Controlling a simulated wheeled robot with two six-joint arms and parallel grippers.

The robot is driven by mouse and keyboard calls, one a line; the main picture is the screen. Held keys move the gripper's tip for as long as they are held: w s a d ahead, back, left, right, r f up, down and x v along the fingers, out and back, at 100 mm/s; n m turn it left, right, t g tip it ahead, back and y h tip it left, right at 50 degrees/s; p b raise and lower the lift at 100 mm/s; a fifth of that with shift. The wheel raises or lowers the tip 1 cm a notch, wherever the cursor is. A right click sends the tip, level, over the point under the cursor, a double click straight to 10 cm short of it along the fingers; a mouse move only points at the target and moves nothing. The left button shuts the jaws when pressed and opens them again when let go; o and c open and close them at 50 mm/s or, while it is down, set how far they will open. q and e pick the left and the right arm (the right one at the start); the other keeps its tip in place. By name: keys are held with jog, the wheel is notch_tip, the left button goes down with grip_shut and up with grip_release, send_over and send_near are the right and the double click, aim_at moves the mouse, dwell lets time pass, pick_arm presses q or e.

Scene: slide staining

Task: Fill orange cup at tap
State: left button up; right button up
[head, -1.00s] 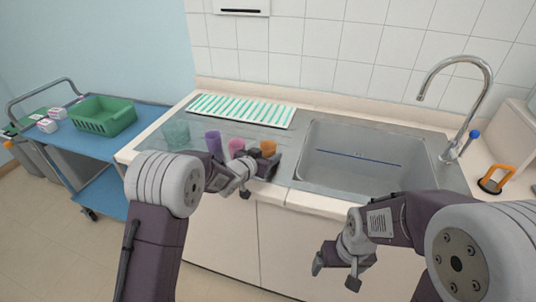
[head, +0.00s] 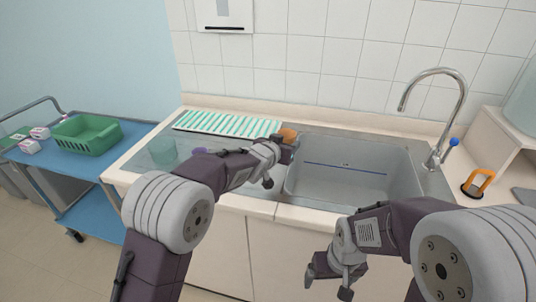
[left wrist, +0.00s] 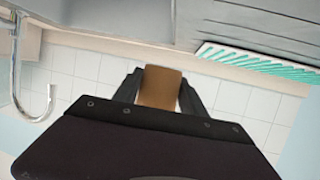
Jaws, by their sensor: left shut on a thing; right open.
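The orange cup (head: 288,135) is held in my left gripper (head: 284,147), which is shut on it near the left rim of the sink. In the left wrist view the cup (left wrist: 160,88) sits between the two fingers (left wrist: 160,95). The tap (head: 436,110) rises behind the sink's right side, its spout well to the right of the cup. The tap has a blue-tipped handle (head: 454,142). The sink (head: 350,180) looks empty, with a blue line on its back wall. My right gripper (head: 328,284) is open and empty, low in front of the counter.
A clear teal beaker (head: 162,151) and a purple cup (head: 199,151) stand on the drainboard, the purple one mostly behind my left arm. A green-striped rack (head: 228,124) lies behind. An orange-handled item (head: 478,182) lies right of the sink. A blue cart (head: 75,165) stands left.

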pick_arm(q)
jog(key=shift+d+r, duration=0.55)
jog(key=shift+d, duration=0.35)
jog(key=shift+w+r, duration=0.1)
jog(key=shift+r, duration=0.05)
jog(key=shift+r, duration=0.1)
